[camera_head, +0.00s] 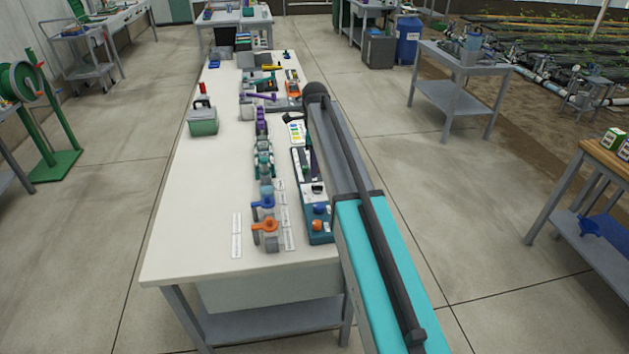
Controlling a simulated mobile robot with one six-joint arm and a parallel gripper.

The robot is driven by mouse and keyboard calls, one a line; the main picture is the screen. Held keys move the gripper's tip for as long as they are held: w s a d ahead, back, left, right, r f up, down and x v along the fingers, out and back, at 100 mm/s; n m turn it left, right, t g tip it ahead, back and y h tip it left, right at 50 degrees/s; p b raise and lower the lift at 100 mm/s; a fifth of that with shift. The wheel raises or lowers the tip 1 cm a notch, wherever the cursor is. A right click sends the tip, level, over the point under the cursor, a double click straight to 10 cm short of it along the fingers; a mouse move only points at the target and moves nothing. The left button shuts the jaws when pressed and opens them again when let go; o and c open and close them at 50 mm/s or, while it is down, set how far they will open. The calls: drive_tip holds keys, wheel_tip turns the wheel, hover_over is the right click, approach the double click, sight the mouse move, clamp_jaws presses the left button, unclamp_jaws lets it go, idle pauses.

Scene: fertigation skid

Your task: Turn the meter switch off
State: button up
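A long teal-edged panel (319,238) lies along the right side of the white bench. It carries a small white part with a dark knob (316,188), a blue knob (320,209) and an orange knob (317,225). I cannot tell which of these, if any, is the meter switch, or its position. A white card or display with coloured patches (297,132) stands farther up the panel. My teal and grey arm crosses the bench's right edge and covers part of the panel.
The white bench (185,215) holds valves with blue and orange handles (264,229), a green box (203,122) and several fittings at the back. The bench's left half is mostly clear. A grey cart (455,98) and a wooden-topped table (598,155) stand to the right.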

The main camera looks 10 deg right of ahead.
sight(317, 189)
drive_tip(key=shift+f+p, duration=0.7)
drive_tip(key=shift+f, duration=2.9)
clamp_jaws()
drive_tip(key=shift+a, duration=0.2)
drive_tip(key=shift+d, duration=0.1)
